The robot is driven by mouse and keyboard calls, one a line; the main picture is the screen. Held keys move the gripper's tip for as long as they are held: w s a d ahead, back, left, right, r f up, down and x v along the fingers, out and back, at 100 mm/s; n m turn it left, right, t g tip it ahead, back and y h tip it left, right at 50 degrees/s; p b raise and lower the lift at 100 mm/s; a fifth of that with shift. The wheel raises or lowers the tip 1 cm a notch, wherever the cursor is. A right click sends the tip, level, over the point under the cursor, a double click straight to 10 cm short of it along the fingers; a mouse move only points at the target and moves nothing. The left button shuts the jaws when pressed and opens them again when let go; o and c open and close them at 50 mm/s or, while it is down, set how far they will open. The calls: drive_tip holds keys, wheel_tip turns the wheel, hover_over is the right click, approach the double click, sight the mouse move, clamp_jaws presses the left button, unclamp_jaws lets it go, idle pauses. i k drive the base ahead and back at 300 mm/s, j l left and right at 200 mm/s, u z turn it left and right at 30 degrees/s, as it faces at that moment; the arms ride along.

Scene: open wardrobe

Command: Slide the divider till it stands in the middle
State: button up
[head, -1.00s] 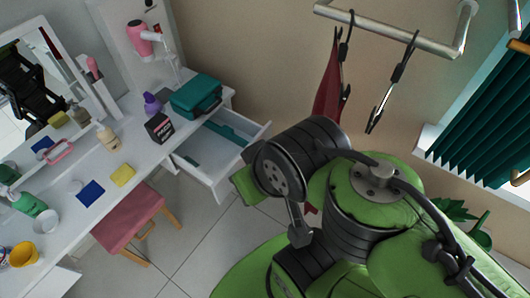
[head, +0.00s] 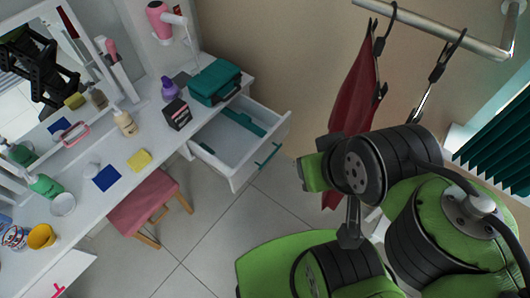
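The white drawer (head: 224,152) of the dressing table is pulled open. A teal strip, which looks like the divider (head: 243,123), lies inside it along the side wall toward the upper right, away from the middle. Most of the drawer floor beside it looks bare. A small teal patch (head: 208,149) shows at the opposite inner side; I cannot tell what it is. A teal handle (head: 268,157) is on the drawer's front. My green and black arm is at the right, apart from the drawer.
On the white table (head: 150,127) stand a teal case (head: 214,82), a black box (head: 177,114), a purple bottle (head: 169,90) and several toiletries. A pink stool (head: 145,205) is below. A red garment (head: 352,95) hangs from a rail. Floor before the drawer is clear.

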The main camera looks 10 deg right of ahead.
sight(243, 119)
drive_tip(key=i+j+u, duration=0.2)
drive_tip(key=u, duration=0.2)
drive_tip(key=i+j+u, duration=0.15)
drive_tip(key=i+u, duration=0.4)
drive_tip(key=u, duration=0.25)
drive_tip(key=i+u, duration=0.4)
drive_tip(key=k, duration=0.1)
